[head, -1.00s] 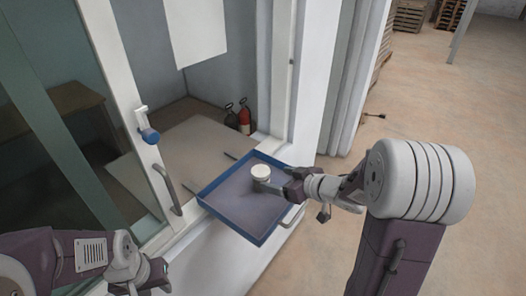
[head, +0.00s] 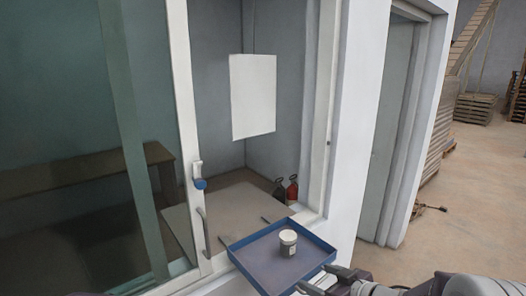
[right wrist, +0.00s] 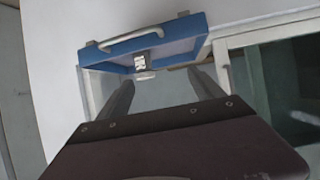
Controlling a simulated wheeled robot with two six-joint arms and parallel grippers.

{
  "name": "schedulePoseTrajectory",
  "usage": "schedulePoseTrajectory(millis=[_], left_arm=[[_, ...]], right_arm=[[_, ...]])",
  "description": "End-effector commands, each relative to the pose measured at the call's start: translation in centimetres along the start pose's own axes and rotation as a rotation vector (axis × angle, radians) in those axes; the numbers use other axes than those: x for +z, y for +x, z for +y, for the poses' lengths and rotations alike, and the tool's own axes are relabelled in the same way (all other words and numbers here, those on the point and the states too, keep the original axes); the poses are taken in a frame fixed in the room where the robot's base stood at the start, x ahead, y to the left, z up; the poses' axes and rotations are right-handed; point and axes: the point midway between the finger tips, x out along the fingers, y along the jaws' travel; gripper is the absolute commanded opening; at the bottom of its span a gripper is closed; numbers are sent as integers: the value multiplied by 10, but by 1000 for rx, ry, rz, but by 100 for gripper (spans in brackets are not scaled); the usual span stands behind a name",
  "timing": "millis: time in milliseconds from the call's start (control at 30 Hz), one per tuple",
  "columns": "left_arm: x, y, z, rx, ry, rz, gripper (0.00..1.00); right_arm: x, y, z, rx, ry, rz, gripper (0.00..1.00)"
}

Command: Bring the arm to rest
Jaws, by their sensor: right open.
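My right gripper (head: 324,279) is at the bottom edge of the head view, by the near right corner of the blue tray (head: 248,238). Its two fingers are apart, with nothing between them. In the right wrist view my right gripper (right wrist: 160,76) shows both fingers spread towards the tray (right wrist: 188,28). A small white jar (head: 288,243) stands upright in the tray, apart from the fingers. The jar (right wrist: 141,68) also shows in the wrist view, with dark lettering. Most of my right arm is cut off. My left gripper is not in the head view.
The tray sits at a window opening with a white frame (head: 186,130) and a handle (head: 205,232). Open floor (head: 480,190) lies to the right.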

Motion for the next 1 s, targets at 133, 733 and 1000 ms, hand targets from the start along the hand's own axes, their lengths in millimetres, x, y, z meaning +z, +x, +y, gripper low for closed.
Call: schedulePoseTrajectory(millis=[133,733,1000], left_arm=[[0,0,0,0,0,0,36],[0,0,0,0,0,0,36],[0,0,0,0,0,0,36]], right_arm=[[-15,11,-18,21,19,7,76],[165,-79,-60,373,537,-843,76],[179,-96,-78,315,531,-958,76]])
